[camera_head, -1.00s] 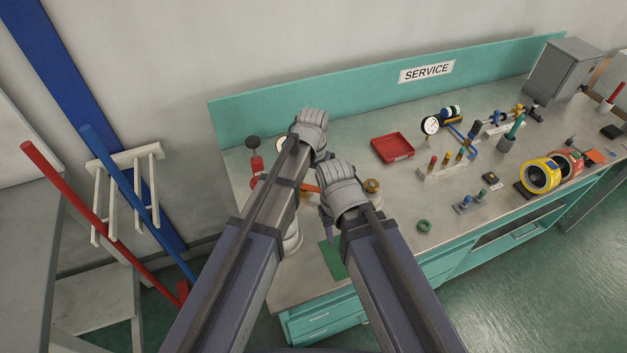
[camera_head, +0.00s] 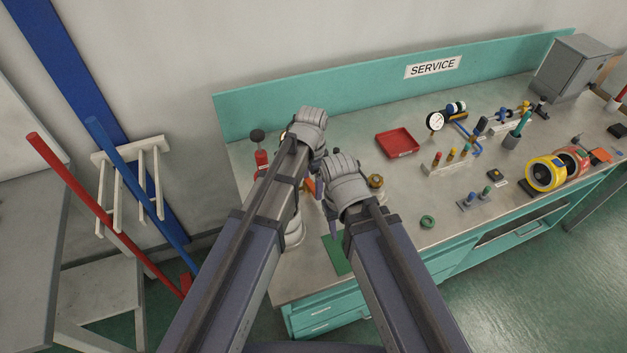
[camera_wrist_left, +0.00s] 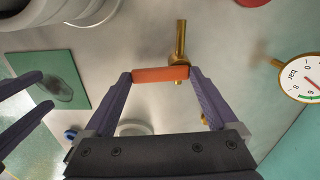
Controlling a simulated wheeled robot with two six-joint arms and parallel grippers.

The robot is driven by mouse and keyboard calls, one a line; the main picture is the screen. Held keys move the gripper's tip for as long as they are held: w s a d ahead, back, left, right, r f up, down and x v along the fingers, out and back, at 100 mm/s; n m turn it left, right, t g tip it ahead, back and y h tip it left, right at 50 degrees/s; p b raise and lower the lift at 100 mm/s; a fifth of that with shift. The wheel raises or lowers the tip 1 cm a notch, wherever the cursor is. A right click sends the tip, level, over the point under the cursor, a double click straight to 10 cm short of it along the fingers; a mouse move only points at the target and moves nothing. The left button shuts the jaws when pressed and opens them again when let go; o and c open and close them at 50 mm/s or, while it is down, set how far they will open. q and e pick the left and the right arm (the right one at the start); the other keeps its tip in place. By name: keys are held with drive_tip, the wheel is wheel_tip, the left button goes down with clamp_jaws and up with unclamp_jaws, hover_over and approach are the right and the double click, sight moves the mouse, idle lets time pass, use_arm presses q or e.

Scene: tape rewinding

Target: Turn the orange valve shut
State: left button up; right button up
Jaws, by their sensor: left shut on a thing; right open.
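The orange valve handle (camera_wrist_left: 160,75) lies across the space between my left gripper's fingertips (camera_wrist_left: 161,76) in the left wrist view, with a finger at each end. The gripper is shut on it. The handle's right end meets a brass valve body and pipe (camera_wrist_left: 181,42). In the head view, part of the orange handle (camera_head: 309,187) shows between my two arms.
A pressure gauge (camera_wrist_left: 303,77) stands close on the right in the left wrist view. A green mat (camera_wrist_left: 48,80) lies at the left. On the bench, a red tray (camera_head: 397,143), a brass fitting (camera_head: 376,181) and a green ring (camera_head: 428,221) sit right of my arms.

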sight(311, 186)
use_arm(q)
drive_tip(key=shift+s+a+m, duration=0.1)
drive_tip(key=shift+a+m, duration=0.05)
drive_tip(key=shift+m, duration=0.45)
drive_tip(key=o, duration=1)
use_arm(e)
drive_tip(key=shift+r, duration=0.1)
use_arm(q)
wheel_tip(311, 186, up, 8)
drive_tip(key=p, duration=0.8)
drive_tip(key=shift+f, duration=0.1)
use_arm(e)
wheel_tip(311, 186, up, 8)
drive_tip(key=shift+f, duration=0.2)
